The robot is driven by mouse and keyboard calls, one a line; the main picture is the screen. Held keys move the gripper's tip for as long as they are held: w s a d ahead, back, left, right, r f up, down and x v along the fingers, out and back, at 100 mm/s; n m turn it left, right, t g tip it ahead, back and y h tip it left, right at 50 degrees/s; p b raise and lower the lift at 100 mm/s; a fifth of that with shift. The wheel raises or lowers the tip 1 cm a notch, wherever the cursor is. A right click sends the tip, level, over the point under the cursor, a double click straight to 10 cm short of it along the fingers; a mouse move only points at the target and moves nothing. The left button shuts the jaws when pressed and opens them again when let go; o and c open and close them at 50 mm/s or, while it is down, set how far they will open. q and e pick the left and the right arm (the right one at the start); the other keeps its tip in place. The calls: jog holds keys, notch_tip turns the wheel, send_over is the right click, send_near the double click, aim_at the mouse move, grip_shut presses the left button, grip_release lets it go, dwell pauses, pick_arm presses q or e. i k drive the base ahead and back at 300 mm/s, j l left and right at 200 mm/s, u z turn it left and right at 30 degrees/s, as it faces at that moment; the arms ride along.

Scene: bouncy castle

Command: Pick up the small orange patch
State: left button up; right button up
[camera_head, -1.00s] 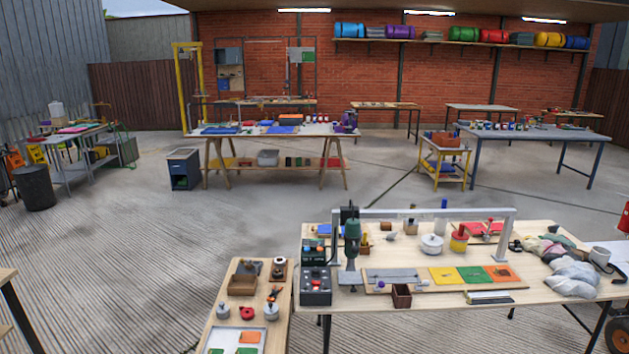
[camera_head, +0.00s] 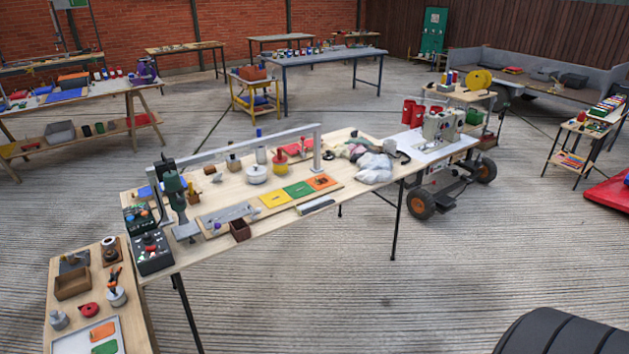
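A small orange patch (camera_head: 102,331) lies in a pale shallow tray (camera_head: 70,345) on the low wooden side table, at the lower left of the head view. A green patch (camera_head: 105,347) lies just below it, and the tray is cut off by the frame's bottom edge. Another orange piece (camera_head: 322,182) lies on a wooden board on the main workbench, beside a green and a yellow piece. Neither of my grippers shows in the head view.
The side table (camera_head: 92,268) also holds a wooden box, an orange-handled tool, a red roll and metal pots. The main workbench (camera_head: 215,250) adjoins it, with a metal frame and control boxes. A sewing machine cart (camera_head: 440,145) stands right. A dark ribbed rounded object (camera_head: 565,335) fills the lower right corner.

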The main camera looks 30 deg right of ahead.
aim_at(320, 181)
jog(key=z, duration=0.2)
jog(key=i+z, duration=0.45)
jog(key=i+j+z, duration=0.1)
jog(key=i+z, duration=0.3)
jog(key=k, duration=0.1)
